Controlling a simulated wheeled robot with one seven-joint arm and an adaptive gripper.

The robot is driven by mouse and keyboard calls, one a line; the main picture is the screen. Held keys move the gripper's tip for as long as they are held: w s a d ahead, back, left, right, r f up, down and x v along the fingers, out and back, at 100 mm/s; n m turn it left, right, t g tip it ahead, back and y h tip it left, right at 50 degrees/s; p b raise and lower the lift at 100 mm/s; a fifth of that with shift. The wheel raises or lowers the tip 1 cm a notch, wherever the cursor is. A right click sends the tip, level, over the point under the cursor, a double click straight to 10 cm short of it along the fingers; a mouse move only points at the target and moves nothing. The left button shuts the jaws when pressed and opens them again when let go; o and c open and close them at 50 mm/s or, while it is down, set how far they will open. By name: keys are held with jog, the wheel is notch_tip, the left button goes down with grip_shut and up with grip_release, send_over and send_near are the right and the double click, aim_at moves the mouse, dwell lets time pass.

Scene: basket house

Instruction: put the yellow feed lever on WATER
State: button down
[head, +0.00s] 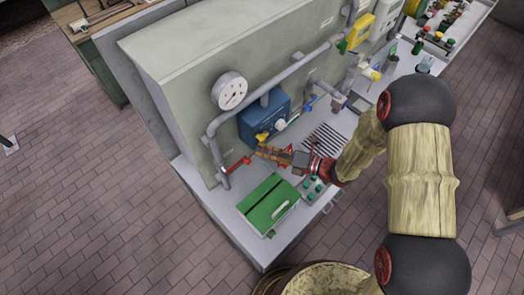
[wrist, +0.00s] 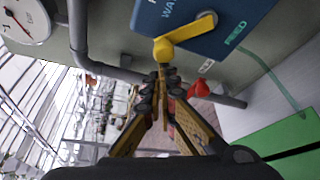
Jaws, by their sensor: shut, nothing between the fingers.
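The yellow feed lever (wrist: 188,33) is on the front of a blue box (wrist: 245,12). In the wrist view its knob end points down-left, away from its pivot. In the head view the lever (head: 262,137) is small, at the box's (head: 266,117) lower left. My gripper (wrist: 163,78) is shut and empty, its tips just below the lever's knob in the wrist view. I cannot tell whether they touch. In the head view my gripper (head: 259,150) is beside the lever.
A red valve handle (head: 237,163) is on the pipe left of my gripper. Grey pipes and a round gauge (head: 229,91) are on the back panel.

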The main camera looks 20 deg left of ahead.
jog(key=shift+w+d+r, duration=0.1)
jog(key=shift+w+r, duration=0.2)
jog(key=shift+r, duration=0.2)
jog(key=shift+w, duration=0.1)
jog(key=s+d+r, duration=0.1)
jog(key=s+d, duration=0.1)
jog(key=d, duration=0.9)
jog(key=shift+d+r, duration=0.3)
jog(key=shift+d, duration=0.1)
jog(key=shift+w, duration=0.1)
